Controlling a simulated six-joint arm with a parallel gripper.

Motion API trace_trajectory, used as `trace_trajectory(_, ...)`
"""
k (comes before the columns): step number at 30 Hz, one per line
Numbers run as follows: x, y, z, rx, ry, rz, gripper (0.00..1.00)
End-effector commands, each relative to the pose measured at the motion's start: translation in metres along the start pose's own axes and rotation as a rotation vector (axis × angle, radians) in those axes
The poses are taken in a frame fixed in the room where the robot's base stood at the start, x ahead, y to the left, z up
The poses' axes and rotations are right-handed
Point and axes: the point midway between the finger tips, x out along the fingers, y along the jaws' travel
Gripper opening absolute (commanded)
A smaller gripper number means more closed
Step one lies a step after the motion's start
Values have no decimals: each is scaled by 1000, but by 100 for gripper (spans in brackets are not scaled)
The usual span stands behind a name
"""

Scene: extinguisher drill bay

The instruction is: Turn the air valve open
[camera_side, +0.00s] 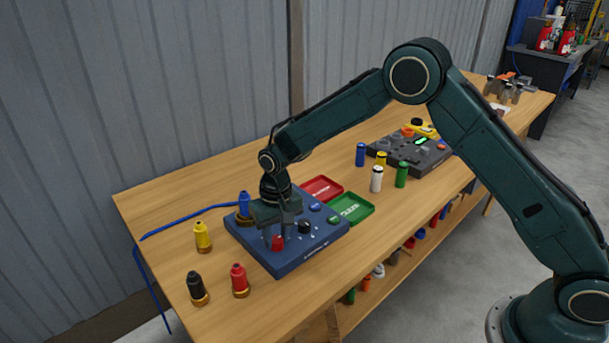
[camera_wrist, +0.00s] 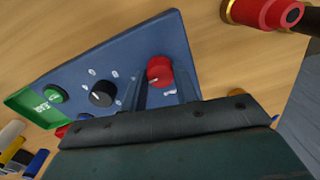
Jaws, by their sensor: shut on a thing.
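A blue control panel (camera_side: 290,262) lies on the wooden table; it also shows in the wrist view (camera_wrist: 125,48). It carries a red knob (camera_side: 277,243) near its front left and a black knob (camera_side: 304,227) to the right. In the wrist view the red knob (camera_wrist: 159,69) sits between my fingertips, and the black knob (camera_wrist: 101,93) with a white pointer line and printed marks is clear to the left. My gripper (camera_side: 279,240) points down and is shut on the red knob. I cannot read which knob is labelled as the air valve.
Yellow (camera_side: 202,237), black (camera_side: 197,288), red (camera_side: 239,280) and blue (camera_side: 244,204) bottle-like pieces stand around the panel. A red tray (camera_side: 321,188) and a green tray (camera_side: 352,209) lie behind it. Several small cylinders and a dark grey panel (camera_side: 405,153) stand farther back. Blue hose (camera_side: 187,219) lies left.

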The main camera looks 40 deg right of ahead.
Motion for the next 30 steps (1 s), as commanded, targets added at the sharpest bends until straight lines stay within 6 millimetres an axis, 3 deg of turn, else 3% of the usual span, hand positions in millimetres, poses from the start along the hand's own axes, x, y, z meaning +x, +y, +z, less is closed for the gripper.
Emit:
trace_trajectory(17,-1,0,0,53,4,0,7)
trace_trajectory(18,-1,0,0,53,4,0,32)
trace_trajectory(21,-1,0,0,52,4,0,51)
trace_trajectory(30,0,0,0,51,3,0,51)
